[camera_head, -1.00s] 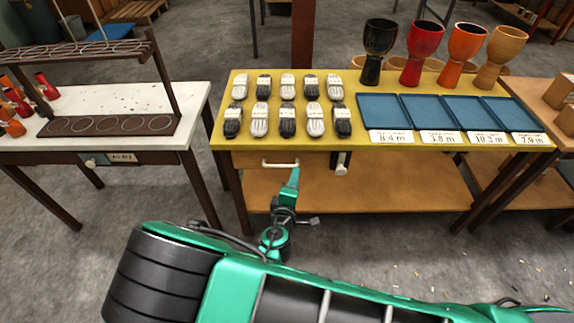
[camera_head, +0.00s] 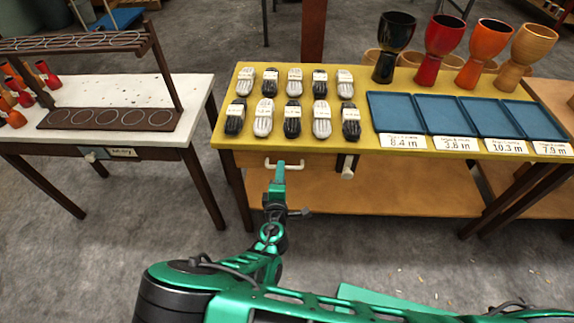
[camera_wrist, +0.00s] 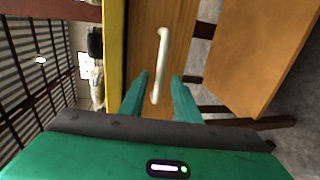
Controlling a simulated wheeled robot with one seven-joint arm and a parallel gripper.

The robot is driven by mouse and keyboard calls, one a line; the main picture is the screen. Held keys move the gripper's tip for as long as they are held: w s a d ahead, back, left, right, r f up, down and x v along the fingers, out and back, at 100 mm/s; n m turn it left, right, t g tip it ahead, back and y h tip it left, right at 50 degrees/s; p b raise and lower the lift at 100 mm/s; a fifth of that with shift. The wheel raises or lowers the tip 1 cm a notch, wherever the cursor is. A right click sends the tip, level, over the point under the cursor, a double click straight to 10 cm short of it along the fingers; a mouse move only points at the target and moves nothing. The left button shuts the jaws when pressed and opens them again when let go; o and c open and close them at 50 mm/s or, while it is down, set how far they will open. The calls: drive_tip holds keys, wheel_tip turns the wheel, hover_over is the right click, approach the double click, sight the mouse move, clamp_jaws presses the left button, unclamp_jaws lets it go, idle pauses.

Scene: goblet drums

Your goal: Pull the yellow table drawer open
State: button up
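The yellow table (camera_head: 225,137) stands ahead of me. Its wooden drawer front (camera_head: 315,164) sits under the top's left part and looks shut. A white bar handle (camera_head: 295,165) is on that front; my gripper (camera_head: 279,167) covers part of it. In the wrist view the handle (camera_wrist: 162,52) runs nearly lengthwise up the picture, in front of the drawer wood (camera_wrist: 140,40). My gripper (camera_wrist: 158,88) is open there, one green finger on each side of the handle's lower end. I cannot tell whether either finger touches it.
A white knob (camera_head: 347,172) hangs right of the handle. A lower wooden shelf (camera_head: 390,197) lies beneath. A white table (camera_head: 190,90) stands left; grey floor is clear between.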

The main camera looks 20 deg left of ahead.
drive_tip(key=shift+w+a+f, duration=0.15)
drive_tip(key=shift+w+a, duration=0.1)
drive_tip(key=shift+w, duration=0.3)
drive_tip(key=shift+w+d, duration=0.1)
drive_tip(key=shift+d, duration=0.05)
clamp_jaws()
